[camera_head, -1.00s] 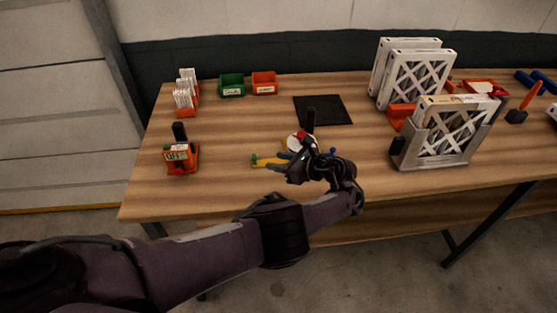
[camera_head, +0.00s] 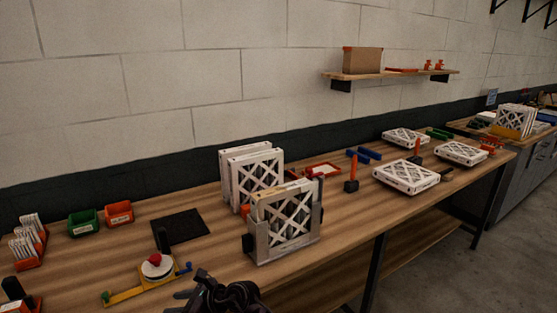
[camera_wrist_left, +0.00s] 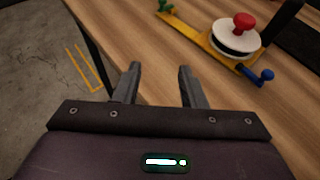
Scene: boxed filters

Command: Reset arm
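My left gripper (camera_head: 196,298) shows at the bottom of the head view, near the table's front edge. In the left wrist view the gripper (camera_wrist_left: 160,82) has its two fingers apart with nothing between them. A device with a white disc, red knob and yellow base (camera_head: 157,266) stands on the table just beyond the gripper. It also shows at the top right of the left wrist view (camera_wrist_left: 236,37), apart from the fingers. My right gripper is in neither view.
The wooden table (camera_head: 345,225) holds a grey stand (camera_head: 286,240) with a boxed filter, two upright filters (camera_head: 236,182) and a black mat (camera_head: 180,227). Green (camera_head: 84,223) and orange (camera_head: 119,214) bins stand at left. Flat filters (camera_head: 406,177) lie at right. A wall shelf (camera_head: 392,75) hangs above.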

